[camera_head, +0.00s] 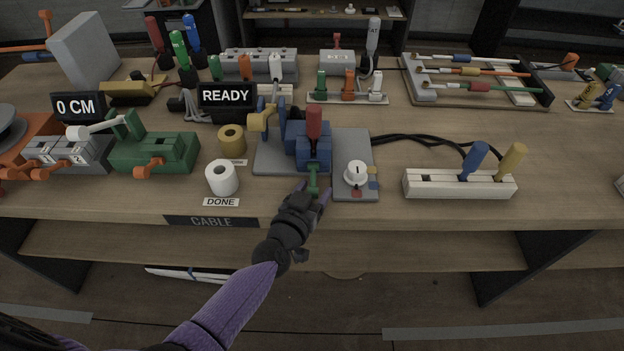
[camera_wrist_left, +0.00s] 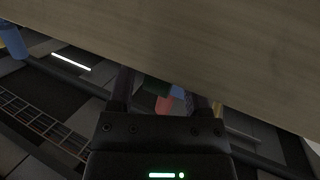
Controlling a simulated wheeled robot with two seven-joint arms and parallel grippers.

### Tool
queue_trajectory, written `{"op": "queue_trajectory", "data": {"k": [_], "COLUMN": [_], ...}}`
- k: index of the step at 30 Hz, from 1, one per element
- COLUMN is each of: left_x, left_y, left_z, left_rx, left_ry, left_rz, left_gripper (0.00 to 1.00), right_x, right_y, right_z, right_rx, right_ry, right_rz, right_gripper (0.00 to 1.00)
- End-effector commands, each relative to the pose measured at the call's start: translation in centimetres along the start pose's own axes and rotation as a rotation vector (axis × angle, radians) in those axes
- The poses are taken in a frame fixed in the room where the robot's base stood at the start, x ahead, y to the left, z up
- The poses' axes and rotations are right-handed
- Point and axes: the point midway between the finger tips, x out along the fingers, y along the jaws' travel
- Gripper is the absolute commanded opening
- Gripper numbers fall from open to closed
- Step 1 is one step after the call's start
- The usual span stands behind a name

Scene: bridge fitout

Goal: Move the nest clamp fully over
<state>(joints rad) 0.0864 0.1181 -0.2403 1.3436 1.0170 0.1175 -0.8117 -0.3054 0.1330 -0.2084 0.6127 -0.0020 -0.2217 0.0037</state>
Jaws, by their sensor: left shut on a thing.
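The nest is a blue block (camera_head: 294,135) on a grey base plate (camera_head: 268,165) near the table's front edge, with a red piece (camera_head: 314,122) upright in it. A small green lever (camera_head: 313,172), which looks like the nest clamp, hangs at its front. My left gripper (camera_head: 313,191) is shut on the green lever's lower end. In the left wrist view, green (camera_wrist_left: 155,88) and red parts show between my left fingers (camera_wrist_left: 162,95); the fingers partly hide them. My right gripper is not in view.
A white knob (camera_head: 356,173) is close on the right of the nest. A white roll (camera_head: 222,178) and a brown roll (camera_head: 232,141) stand to the left. A READY sign (camera_head: 227,95) is behind. A white block (camera_head: 440,185) with two handles is farther right.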

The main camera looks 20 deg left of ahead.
Motion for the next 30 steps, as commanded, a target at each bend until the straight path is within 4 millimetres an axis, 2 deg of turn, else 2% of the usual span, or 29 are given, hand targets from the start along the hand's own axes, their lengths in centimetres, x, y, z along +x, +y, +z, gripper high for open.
{"op": "queue_trajectory", "data": {"k": [1,3,6,12,16,21,30], "left_x": [-0.3,-0.5,-0.6,-0.8,-0.8,-0.8,-0.6], "left_y": [0.2,0.2,0.3,0.3,0.4,0.3,0.3], "left_z": [-1.9,-2.3,-2.7,-3.4,-3.7,-4.1,-4.5], "left_rx": [-0.013,-0.037,-0.075,-0.148,-0.194,-0.247,-0.313], "left_ry": [-0.030,-0.088,-0.177,-0.352,-0.461,-0.588,-0.747], "left_rz": [-0.001,-0.002,-0.001,-0.002,-0.001,-0.001,0.001], "left_gripper": [0.04,0.04,0.04,0.04,0.04,0.04,0.04], "right_x": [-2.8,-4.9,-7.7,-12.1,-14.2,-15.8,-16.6], "right_y": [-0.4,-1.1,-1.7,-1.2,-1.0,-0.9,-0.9], "right_z": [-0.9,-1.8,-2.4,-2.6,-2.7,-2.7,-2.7], "right_rx": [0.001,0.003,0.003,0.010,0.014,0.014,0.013], "right_ry": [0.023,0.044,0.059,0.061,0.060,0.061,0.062], "right_rz": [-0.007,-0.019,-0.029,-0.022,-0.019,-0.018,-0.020], "right_gripper": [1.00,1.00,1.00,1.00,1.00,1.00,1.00]}}
